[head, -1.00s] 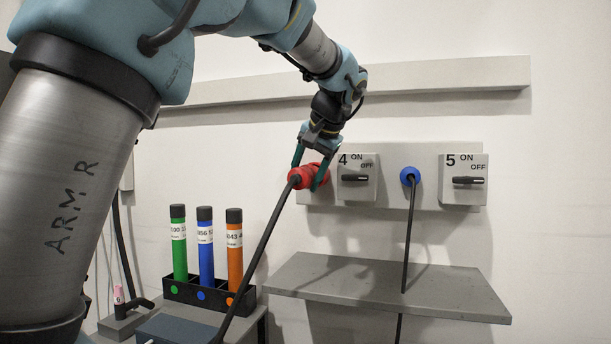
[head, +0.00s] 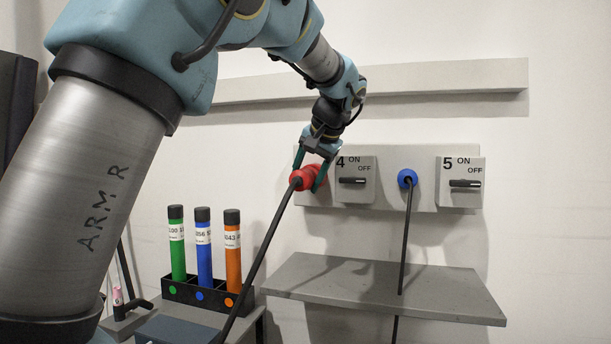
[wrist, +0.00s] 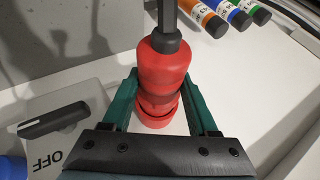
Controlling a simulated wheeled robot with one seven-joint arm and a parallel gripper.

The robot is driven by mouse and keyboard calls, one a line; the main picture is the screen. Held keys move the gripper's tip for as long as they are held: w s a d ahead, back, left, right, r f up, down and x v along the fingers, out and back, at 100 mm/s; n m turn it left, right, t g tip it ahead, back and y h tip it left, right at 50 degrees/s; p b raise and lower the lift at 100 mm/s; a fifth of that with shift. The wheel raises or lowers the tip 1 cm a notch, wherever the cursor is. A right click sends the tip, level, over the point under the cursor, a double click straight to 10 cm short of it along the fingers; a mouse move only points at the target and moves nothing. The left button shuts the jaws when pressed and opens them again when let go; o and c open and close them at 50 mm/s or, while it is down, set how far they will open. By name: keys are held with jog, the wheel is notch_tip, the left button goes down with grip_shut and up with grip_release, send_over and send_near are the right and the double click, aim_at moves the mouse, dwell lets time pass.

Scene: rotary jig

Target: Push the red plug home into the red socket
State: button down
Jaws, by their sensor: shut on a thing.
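The red plug (head: 298,184) is in my gripper (head: 309,173), at the left end of the grey wall panel. A black cable runs down from it. In the wrist view, the red plug (wrist: 165,66) lies between the green fingers of my gripper (wrist: 160,82), which is shut on it. The red socket (wrist: 155,121) shows as a red ring in line with the plug, close against it. I cannot tell whether the plug is fully seated. In the head view, the fingers and plug largely hide the socket.
Switch 4 (head: 354,181) is just right of the plug. A blue plug (head: 407,178) with its cable and switch 5 (head: 462,183) are further right. A grey shelf (head: 385,288) is below. A black rack (head: 190,292) holds green, blue and orange tubes at lower left.

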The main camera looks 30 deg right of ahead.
jog(key=shift+w+d+r+p, duration=0.1)
jog(key=shift+w+d+p, duration=0.5)
jog(key=shift+w+p, duration=0.1)
jog(key=shift+c, duration=0.5)
grip_release()
jog(key=b+v, duration=0.2)
jog(key=v, duration=0.8)
jog(key=shift+s+r, duration=0.25)
jog(key=shift+s, duration=0.05)
